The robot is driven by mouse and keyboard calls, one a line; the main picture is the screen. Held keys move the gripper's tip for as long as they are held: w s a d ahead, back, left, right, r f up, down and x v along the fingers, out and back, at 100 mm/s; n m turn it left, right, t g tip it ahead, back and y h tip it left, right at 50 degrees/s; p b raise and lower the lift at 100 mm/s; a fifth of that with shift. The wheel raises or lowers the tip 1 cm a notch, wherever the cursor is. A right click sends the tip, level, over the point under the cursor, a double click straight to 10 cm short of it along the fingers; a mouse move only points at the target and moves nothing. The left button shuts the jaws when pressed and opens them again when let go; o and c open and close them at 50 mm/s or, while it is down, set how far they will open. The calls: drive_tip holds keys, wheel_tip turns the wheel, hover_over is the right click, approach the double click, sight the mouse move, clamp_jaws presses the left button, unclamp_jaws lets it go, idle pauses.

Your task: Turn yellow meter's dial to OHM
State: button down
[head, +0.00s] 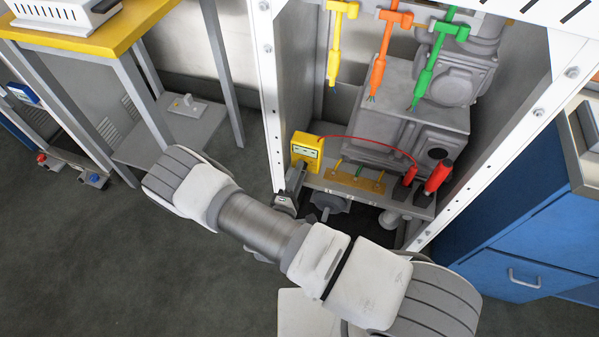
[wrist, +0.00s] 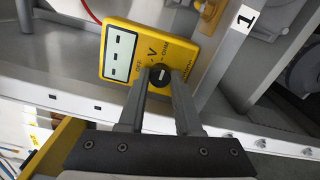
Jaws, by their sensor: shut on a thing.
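The yellow meter (head: 307,152) stands at the left end of a grey shelf inside the open cabinet. In the wrist view the meter (wrist: 133,42) appears tilted, with a pale display (wrist: 118,53) showing dashes. Its round black dial (wrist: 160,77) has a light pointer mark, and the labels OFF, V and OHM are around it. My gripper (wrist: 160,82) is shut on the dial, one finger on each side. Which label the pointer lines up with is too small to tell. In the head view my gripper (head: 290,190) is at the meter's lower front, and the dial is hidden.
A red wire runs from the meter to red probes (head: 438,177) at the shelf's right end. Yellow, orange and green clips (head: 380,60) hang above. The white cabinet post (head: 268,90) stands close left of the meter. A blue cabinet (head: 520,240) is at right.

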drive_tip(key=c, duration=0.6)
unclamp_jaws()
drive_tip(key=shift+a, duration=0.1)
